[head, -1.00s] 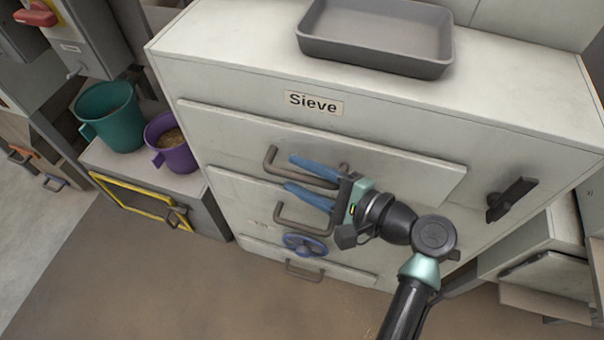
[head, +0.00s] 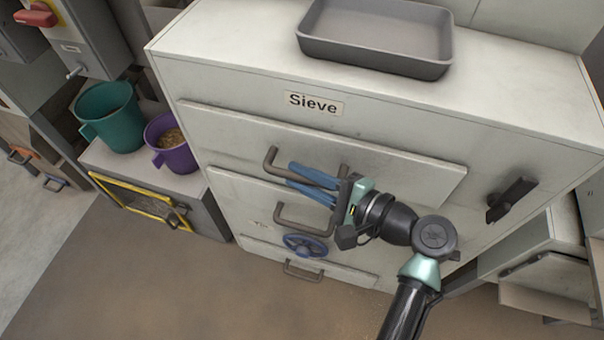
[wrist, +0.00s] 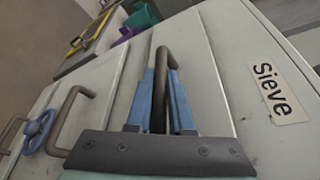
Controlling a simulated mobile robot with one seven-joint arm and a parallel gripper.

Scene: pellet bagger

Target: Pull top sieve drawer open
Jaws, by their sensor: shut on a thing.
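The top sieve drawer (head: 400,168) is a pale panel below the "Sieve" label (head: 315,103) on the cabinet. It sits closed against the cabinet front. Its brown bar handle (head: 270,160) runs sideways across the panel. My gripper (head: 290,173) has its blue fingers shut on this handle. In the wrist view the handle (wrist: 161,62) passes between the two blue fingers (wrist: 162,90). Part of the handle is hidden behind the fingers and the gripper body.
Lower drawers have a second handle (head: 303,226), a blue handwheel (head: 304,246) and a bottom handle (head: 303,276). A black lever (head: 511,200) sits right. A grey tray (head: 375,40) lies on top. Teal (head: 110,118) and purple (head: 170,147) buckets stand left. Floor in front is clear.

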